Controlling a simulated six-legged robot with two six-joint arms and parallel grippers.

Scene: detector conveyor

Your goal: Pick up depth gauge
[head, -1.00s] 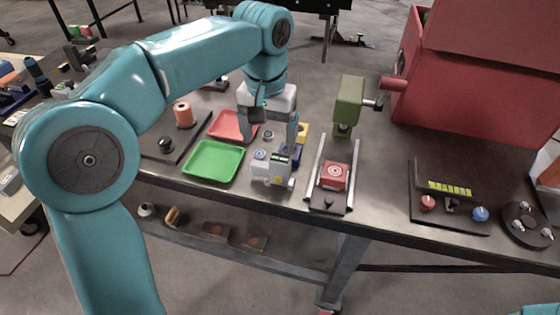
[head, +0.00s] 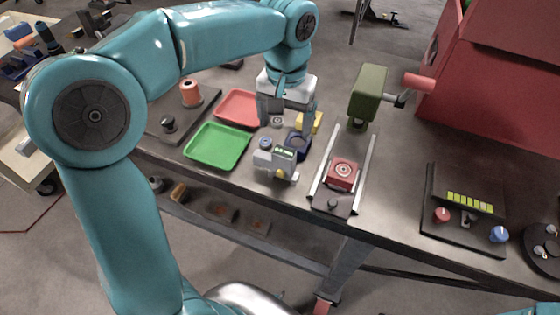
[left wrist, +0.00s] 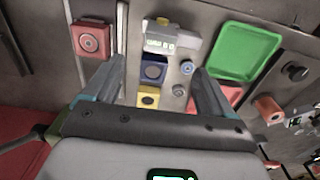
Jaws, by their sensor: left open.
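A small grey-white device with a green display, which looks like the depth gauge (head: 275,162), lies on the table near its front edge, right of the green tray. In the left wrist view the depth gauge (left wrist: 160,42) shows at the top middle, ahead of the fingers. My left gripper (head: 287,124) is open, pointing down behind the gauge, with nothing held. In the left wrist view the open fingers of my left gripper (left wrist: 158,78) frame the blue block (left wrist: 153,70) and yellow block (left wrist: 149,97). My right gripper is out of view.
Beside the gauge are a green tray (head: 218,163) and a red tray (head: 255,95). To the right stand a railed fixture with a red block (head: 343,173), a green press (head: 368,92) and a large red box (head: 490,90). A black control panel (head: 455,235) lies far right.

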